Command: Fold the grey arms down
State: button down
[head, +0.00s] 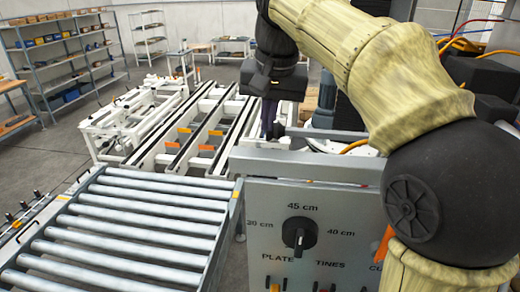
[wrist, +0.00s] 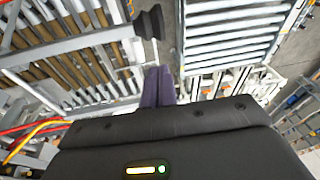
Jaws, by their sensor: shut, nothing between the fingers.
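My gripper (head: 270,128) hangs in the middle of the head view, pointing down behind the top edge of a grey control panel (head: 340,215). Its purple fingers also show in the wrist view (wrist: 158,86), close together with nothing between them. The panel has a black dial (head: 299,235) among the marks 30, 45 and 40 cm, and small levers below marked PLATE and TINES.
A roller conveyor (head: 135,222) lies at the left front; it also shows in the wrist view (wrist: 232,35). White chain conveyor rails (head: 200,125) stretch behind it. A black knob-like part (wrist: 149,22) lies beyond the fingers. Shelving (head: 65,55) stands far left, with open floor before it.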

jog(key=p+x, duration=0.1)
jog(key=x, duration=0.3)
jog(key=shift+a+f, duration=0.2)
jog(key=shift+a, duration=0.05)
jog(key=shift+s+a+f+p, duration=0.1)
jog(key=shift+s+f+p, duration=0.1)
jog(key=shift+f, duration=0.2)
jog(key=shift+s+a+f+p, duration=0.1)
jog(key=shift+f+p, duration=0.05)
jog(key=shift+f, duration=0.2)
jog(key=shift+s+a+f+p, duration=0.1)
jog(key=shift+a+f+p, duration=0.05)
jog(key=shift+f, duration=0.35)
jog(key=shift+a+f+p, duration=0.15)
jog(key=shift+a+f, duration=0.05)
jog(key=shift+f, duration=0.25)
jog(key=shift+f, duration=0.1)
jog(key=b+x, duration=0.2)
jog(key=s+b+x, duration=0.1)
jog(key=x, duration=0.1)
jog(key=shift+w+f+b, duration=0.2)
jog(key=shift+f+b, duration=0.15)
jog(key=shift+a, duration=0.1)
jog(key=shift+r, duration=0.1)
